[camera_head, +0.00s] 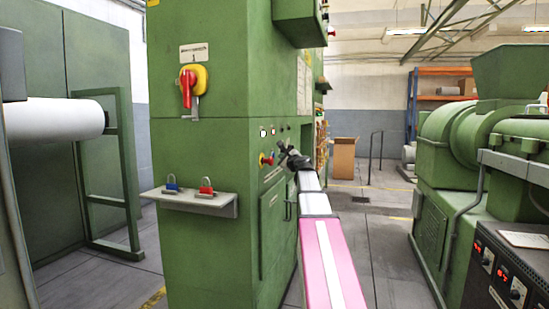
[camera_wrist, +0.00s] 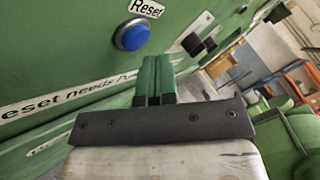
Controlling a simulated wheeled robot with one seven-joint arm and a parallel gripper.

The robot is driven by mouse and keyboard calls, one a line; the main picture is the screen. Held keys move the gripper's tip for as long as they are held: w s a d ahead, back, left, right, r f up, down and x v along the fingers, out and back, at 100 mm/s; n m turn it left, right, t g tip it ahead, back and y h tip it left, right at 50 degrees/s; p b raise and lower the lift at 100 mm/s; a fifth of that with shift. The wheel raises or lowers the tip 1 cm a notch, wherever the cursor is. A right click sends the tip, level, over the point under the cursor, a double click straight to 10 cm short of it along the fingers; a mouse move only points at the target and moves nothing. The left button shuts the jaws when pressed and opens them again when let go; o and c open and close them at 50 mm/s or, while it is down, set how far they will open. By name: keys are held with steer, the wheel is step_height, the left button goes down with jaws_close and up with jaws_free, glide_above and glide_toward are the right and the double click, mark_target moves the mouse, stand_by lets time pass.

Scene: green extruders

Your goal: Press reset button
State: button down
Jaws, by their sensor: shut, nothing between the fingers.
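The blue round reset button (camera_wrist: 131,34) sits on a green panel in the wrist view, just under a white label (camera_wrist: 146,8) reading "Reset". My gripper (camera_wrist: 155,57) is shut and empty, its green fingers side by side. In the wrist view the fingertips appear just below and right of the button, with a gap in the picture; I cannot tell the depth between them. In the head view my gripper (camera_head: 281,148) is at the right-hand face of the green cabinet (camera_head: 205,230). I cannot make out the reset button surely there.
A red-and-yellow rotary switch (camera_head: 188,87) is on the cabinet's front. A small shelf (camera_head: 200,203) below holds a blue and a red padlock. A red knob (camera_head: 264,159) is beside my gripper. Green machinery (camera_head: 475,150) stands right, with open floor between.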

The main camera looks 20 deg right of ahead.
steer(key=shift+w+a, duration=0.2)
steer(key=shift+a, duration=0.1)
steer(key=shift+w+a, duration=0.2)
steer(key=shift+a, duration=0.1)
stand_by(0.7)
stand_by(0.4)
steer(key=shift+s+d, duration=0.45)
steer(key=shift+d, duration=0.25)
steer(key=shift+s+d, duration=0.7)
steer(key=shift+d, duration=0.35)
steer(key=shift+s+d, duration=0.7)
steer(key=shift+d, duration=0.3)
